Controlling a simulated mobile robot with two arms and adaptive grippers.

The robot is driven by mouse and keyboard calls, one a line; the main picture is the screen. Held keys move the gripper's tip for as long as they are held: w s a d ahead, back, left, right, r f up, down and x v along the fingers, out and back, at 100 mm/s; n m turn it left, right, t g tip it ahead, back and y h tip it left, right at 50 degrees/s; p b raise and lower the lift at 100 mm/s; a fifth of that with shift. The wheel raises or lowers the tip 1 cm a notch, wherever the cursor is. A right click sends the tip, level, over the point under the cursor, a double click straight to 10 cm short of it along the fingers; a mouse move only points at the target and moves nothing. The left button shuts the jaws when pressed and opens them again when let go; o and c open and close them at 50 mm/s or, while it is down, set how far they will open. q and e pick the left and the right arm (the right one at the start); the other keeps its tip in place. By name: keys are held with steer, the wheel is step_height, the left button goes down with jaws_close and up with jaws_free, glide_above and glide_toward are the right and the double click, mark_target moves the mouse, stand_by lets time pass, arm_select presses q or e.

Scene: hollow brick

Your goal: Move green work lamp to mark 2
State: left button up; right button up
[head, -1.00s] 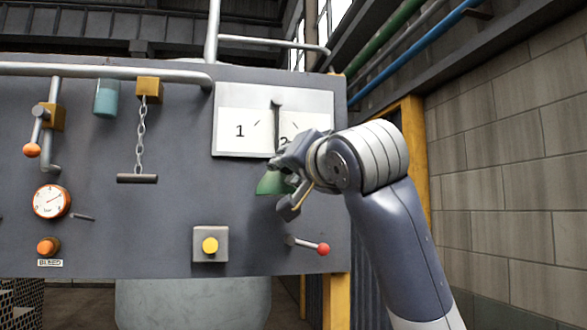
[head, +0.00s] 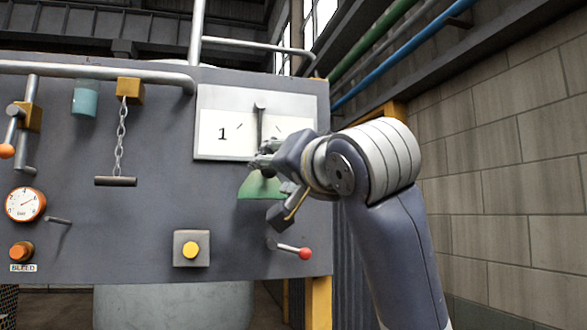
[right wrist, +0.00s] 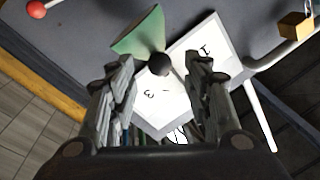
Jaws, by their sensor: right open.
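The green work lamp (head: 259,188) hangs from a dark stem at the top of the white numbered plate (head: 219,149), its green shade below the plate. In the right wrist view its green shade (right wrist: 139,36) and a black ball (right wrist: 159,64) at its stem show. My right gripper (head: 268,181) is in front of the lamp and hides part of the stem and shade. It is open (right wrist: 158,63), with the black ball between its fingertips; I cannot tell whether they touch. Mark 1 (head: 222,133) is readable; mark 2 is not readable in the head view. My left gripper is out of view.
A red-knobbed lever (head: 304,253) is below right of the lamp, and a yellow button box (head: 191,249) below left. A chain with a handle (head: 116,181) hangs further left. A block wall (head: 510,180) stands at the right.

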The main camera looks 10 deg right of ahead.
steer(key=r+v, duration=0.1)
steer(key=v, duration=0.6)
steer(key=shift+s+f, duration=0.45)
steer(key=shift+f, duration=0.05)
